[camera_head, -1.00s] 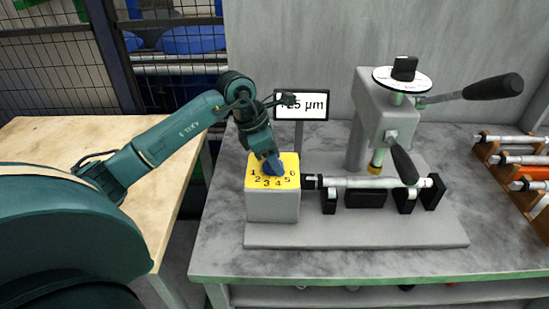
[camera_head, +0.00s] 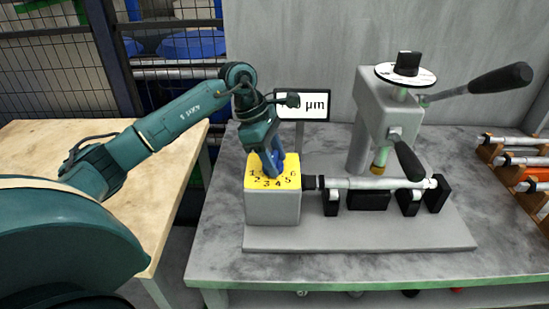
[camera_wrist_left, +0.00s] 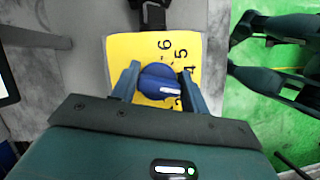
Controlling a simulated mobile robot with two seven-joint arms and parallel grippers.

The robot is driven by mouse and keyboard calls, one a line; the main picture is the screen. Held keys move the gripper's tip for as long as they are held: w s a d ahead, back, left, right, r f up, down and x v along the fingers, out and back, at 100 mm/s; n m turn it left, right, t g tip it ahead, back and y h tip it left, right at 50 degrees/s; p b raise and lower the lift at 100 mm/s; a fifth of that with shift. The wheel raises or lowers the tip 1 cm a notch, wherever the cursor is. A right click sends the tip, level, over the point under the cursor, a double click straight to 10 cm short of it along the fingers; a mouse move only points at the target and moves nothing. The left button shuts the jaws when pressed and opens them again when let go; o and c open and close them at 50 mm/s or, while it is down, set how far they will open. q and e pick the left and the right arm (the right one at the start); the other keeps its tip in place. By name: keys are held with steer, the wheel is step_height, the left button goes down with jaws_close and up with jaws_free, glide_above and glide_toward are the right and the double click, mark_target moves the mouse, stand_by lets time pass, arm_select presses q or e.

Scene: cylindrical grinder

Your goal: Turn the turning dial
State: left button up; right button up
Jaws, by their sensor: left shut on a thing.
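The turning dial is a blue knob (camera_wrist_left: 160,83) on a yellow numbered plate (camera_head: 286,178), on top of a grey box (camera_head: 273,208) at the left end of the grinder. In the head view my left gripper (camera_head: 271,163) reaches down onto the knob from above and mostly hides it. In the left wrist view the two blue fingers of my left gripper (camera_wrist_left: 160,88) stand on either side of the knob, shut on it. A white mark on the knob points right, toward the numbers near 4 and 3.
A display sign (camera_head: 302,104) reading in µm stands behind the box, partly covered by my arm. A metal shaft (camera_head: 370,183) lies on black supports to the right, below the grinder head (camera_head: 388,115) with its levers. A rack of shafts (camera_head: 520,160) stands far right.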

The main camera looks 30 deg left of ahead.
arm_select(q)
steer(key=o, duration=1)
steer(key=shift+c, duration=0.2)
steer(key=v, duration=1.3)
steer(key=shift+r+b, duration=0.15)
steer(key=shift+b, duration=0.15)
